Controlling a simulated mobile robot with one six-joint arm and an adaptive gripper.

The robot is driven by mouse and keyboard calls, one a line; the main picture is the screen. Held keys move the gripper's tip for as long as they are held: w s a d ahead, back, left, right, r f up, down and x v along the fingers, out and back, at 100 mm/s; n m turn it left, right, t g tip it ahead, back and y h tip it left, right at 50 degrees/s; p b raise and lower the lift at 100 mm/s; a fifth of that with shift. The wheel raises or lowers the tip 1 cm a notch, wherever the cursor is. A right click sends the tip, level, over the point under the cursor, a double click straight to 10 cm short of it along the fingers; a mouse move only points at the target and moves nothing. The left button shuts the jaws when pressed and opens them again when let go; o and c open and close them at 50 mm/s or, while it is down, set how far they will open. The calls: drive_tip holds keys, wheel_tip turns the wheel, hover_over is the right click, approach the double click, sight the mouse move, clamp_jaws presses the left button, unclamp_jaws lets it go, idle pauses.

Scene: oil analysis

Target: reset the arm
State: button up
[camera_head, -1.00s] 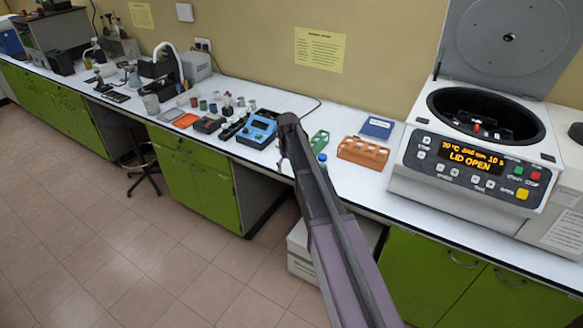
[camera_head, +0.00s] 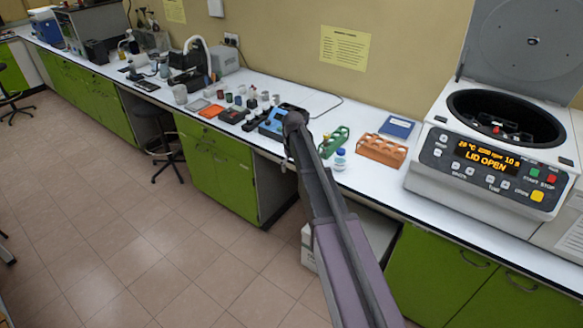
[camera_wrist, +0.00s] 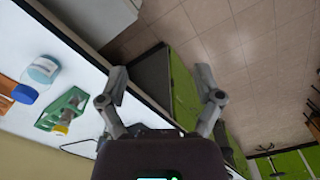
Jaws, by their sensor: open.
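My arm reaches up from the bottom of the head view, with its far end in front of the bench edge. My gripper (camera_wrist: 160,88) shows in the wrist view with its two fingers spread wide apart and nothing between them. Past the fingers are the bench's front edge, green cabinet fronts and the tiled floor. In the head view the fingers are mostly hidden behind the arm.
A blue-capped bottle (camera_head: 340,160), a green rack (camera_head: 334,141) and an orange rack (camera_head: 381,150) stand on the bench near my arm. The centrifuge (camera_head: 490,150) at right has its lid open.

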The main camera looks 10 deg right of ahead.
drive_tip(key=shift+s, duration=0.15)
drive_tip(key=s+m, duration=0.2)
drive_tip(key=s, duration=2.7)
drive_tip(key=shift+a, duration=0.25)
drive_tip(key=c, duration=0.4)
